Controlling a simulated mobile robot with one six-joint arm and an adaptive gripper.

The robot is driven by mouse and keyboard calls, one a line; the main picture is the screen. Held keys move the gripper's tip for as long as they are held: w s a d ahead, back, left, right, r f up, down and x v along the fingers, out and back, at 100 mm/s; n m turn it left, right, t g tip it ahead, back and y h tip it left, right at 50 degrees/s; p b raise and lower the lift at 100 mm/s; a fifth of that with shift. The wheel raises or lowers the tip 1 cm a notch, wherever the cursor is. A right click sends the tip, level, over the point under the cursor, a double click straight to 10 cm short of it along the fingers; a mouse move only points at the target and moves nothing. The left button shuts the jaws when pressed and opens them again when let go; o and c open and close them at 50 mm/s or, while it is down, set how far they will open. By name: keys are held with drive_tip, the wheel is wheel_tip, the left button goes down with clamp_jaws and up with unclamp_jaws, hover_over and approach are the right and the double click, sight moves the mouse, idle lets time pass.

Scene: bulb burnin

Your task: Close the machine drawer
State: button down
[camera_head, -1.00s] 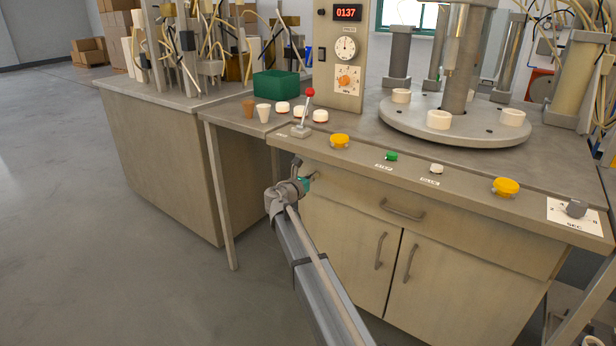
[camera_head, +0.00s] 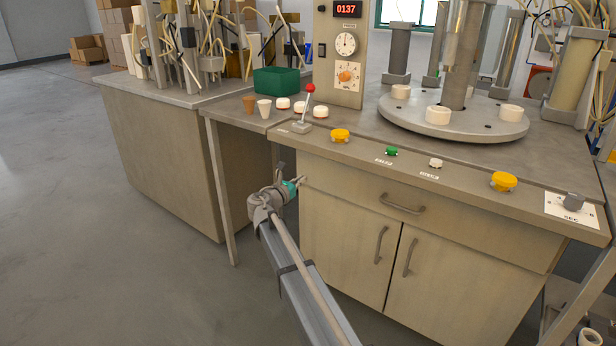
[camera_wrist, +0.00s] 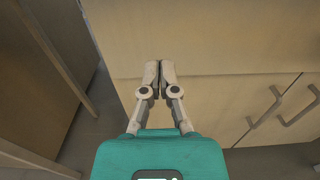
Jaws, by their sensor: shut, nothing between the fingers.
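The machine drawer (camera_head: 440,214) is the wide tan front under the bench top, with a grey bar handle (camera_head: 402,205). It looks flush or nearly flush with the cabinet; I cannot tell if a small gap is left. My gripper (camera_head: 300,180) is at the upper left of the cabinet, near the drawer's left end and well left of the handle. In the wrist view my gripper (camera_wrist: 160,68) has its fingertips together and empty, in front of the drawer front (camera_wrist: 215,40) near its lower edge. I cannot tell if they touch it.
Two cabinet doors (camera_head: 345,245) with bar handles are below the drawer. The bench top above carries a red-knobbed lever (camera_head: 305,110), yellow buttons (camera_head: 340,136) and a round turntable (camera_head: 400,112). A bench leg (camera_head: 222,195) stands left of my gripper. Open floor (camera_head: 80,240) lies left.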

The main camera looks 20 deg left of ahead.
drive_tip(key=v, duration=0.7)
drive_tip(key=c, duration=0.7)
unclamp_jaws()
drive_tip(key=shift+d, duration=0.1)
drive_tip(key=m+g+h+b, duration=0.1)
drive_tip(key=m+h+b, duration=0.6)
drive_tip(key=m, duration=1.6)
approach(396, 207)
drive_tip(key=s+a, duration=0.2)
drive_tip(key=shift+s+a+f+h+p, duration=0.2)
drive_tip(key=shift+f+h+p, duration=0.1)
drive_tip(key=shift+f+p, duration=0.1)
drive_tip(key=shift+w, duration=0.15)
drive_tip(key=shift+f+p+x, duration=0.2)
drive_tip(key=shift+p+x, duration=1)
drive_tip(key=shift+x, duration=5.6)
drive_tip(key=shift+d, duration=0.15)
